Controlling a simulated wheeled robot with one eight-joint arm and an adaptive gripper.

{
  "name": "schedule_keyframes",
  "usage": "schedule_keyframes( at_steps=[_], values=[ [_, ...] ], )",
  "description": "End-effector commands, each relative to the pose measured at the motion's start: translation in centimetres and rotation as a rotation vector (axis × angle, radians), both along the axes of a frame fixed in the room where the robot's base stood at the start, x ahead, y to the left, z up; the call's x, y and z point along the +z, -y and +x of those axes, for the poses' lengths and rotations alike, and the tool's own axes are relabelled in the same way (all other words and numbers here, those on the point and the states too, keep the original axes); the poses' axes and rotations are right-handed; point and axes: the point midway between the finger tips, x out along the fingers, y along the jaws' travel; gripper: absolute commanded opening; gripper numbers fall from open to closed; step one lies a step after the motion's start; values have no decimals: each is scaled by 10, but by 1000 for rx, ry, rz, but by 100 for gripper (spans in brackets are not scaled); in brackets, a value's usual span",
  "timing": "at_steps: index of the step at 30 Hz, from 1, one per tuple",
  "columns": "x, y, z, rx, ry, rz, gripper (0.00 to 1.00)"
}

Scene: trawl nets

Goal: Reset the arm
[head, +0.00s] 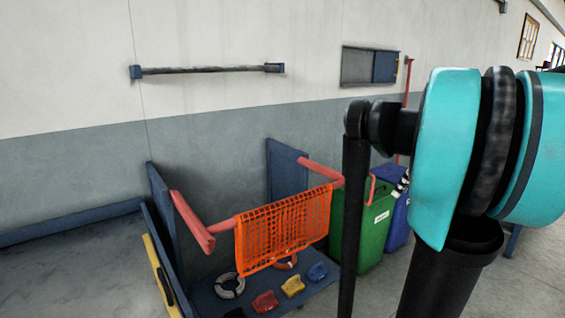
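My arm, with teal joint housings and black links, fills the right side of the head view, close to the camera. A slim black link of it hangs down near the picture's middle right. My gripper is not visible, so I cannot see whether it holds anything. An orange net (282,226) hangs over a red bar of a blue stand (286,172) to the left of my arm. Red arms (192,221) stick out from the stand's upright panels.
A green bin (375,225) and a blue bin (397,232) stand behind my arm. A dark rail (205,69) is on the wall.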

Motion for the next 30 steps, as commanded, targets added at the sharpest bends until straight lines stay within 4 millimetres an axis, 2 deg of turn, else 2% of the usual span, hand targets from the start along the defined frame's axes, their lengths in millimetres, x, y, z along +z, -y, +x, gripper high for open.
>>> schedule_keyframes(
  at_steps=[8,14,17,21,24,27,30],
  values=[
    [-45,-29,-6,-104,-36,-16,32],
    [-95,-61,-19,-229,-61,-35,32],
    [-129,-82,-32,-316,-69,-45,32],
    [-190,-119,-66,-479,-62,-55,32],
    [-228,-139,-95,-593,-45,-49,32],
    [-255,-151,-119,-682,-25,-35,32],
    [-271,-156,-136,-742,-9,-21,32]
  ],
)
